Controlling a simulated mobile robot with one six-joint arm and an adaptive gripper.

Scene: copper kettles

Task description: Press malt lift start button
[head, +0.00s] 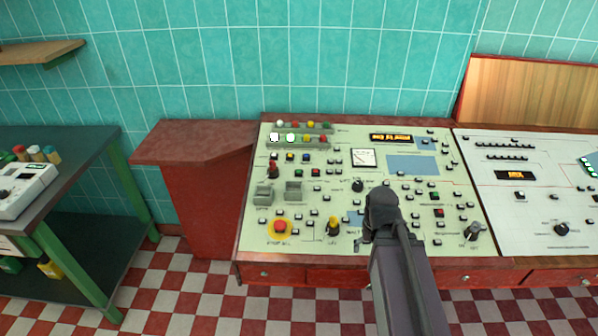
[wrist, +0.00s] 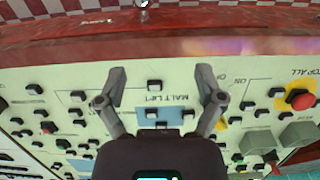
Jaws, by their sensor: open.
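The control panel (head: 325,205) is a pale sloped board with many small buttons. In the wrist view, upside down, the MALT LIFT label (wrist: 168,98) lies between my fingers. A small dark-sided, white-topped button (wrist: 154,84) sits just by this label, and a blue patch (wrist: 147,113) with more small buttons is on its other side. I cannot read which one is start. My gripper (wrist: 161,70) is open and empty, its two fingers spread over this area. In the head view my gripper (head: 370,238) hangs over the panel's lower middle and hides part of the label and buttons.
A red stop button (head: 280,227) on a yellow disc and a yellow selector knob (head: 333,225) are left of my gripper. A black knob (head: 358,185) is above it. A second white panel (head: 540,200) adjoins at right. A green-legged table (head: 85,170) stands at left.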

